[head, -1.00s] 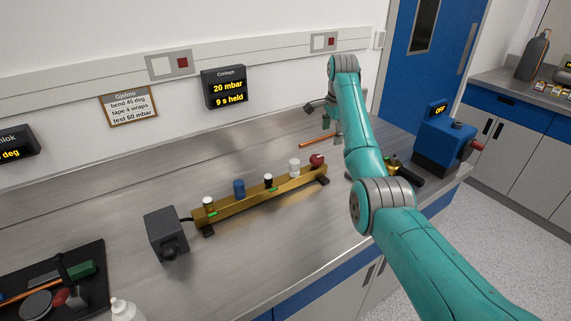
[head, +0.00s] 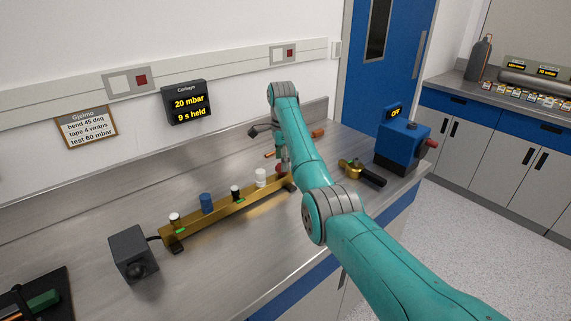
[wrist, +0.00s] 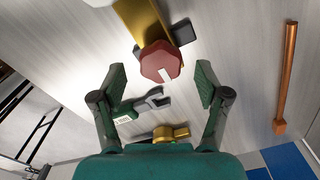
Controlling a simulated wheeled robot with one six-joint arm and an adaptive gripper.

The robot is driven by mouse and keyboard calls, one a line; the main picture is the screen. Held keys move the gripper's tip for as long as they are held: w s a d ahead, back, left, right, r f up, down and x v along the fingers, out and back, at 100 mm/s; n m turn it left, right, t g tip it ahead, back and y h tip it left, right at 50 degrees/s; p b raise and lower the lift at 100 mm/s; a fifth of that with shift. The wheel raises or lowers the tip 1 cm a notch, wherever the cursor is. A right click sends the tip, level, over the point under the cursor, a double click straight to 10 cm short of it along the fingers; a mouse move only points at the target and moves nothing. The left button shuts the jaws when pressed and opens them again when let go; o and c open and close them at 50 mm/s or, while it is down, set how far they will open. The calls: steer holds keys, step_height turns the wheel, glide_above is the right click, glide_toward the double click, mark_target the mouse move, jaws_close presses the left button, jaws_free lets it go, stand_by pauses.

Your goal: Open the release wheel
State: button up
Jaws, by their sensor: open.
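The release wheel appears to be the red knob (wrist: 161,62) with a pale mark, at the end of the brass bar (wrist: 139,18) in the wrist view. In the head view the red knob (head: 281,168) shows only partly, at the right end of the brass bar (head: 215,215), behind my gripper. My gripper (wrist: 160,78) is open, one finger to each side of the knob in the picture. The frames do not show contact; the gap in depth is hard to tell.
The bar carries several white, blue and black caps; a grey box (head: 133,254) is at its left end. A copper pipe (wrist: 287,78) and a grey tool (wrist: 150,101) lie nearby. A blue box (head: 402,149) stands right. The bench front is clear.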

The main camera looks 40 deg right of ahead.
steer(key=shift+f, duration=0.9)
steer(key=c, duration=1.2)
steer(key=shift+o, duration=0.2)
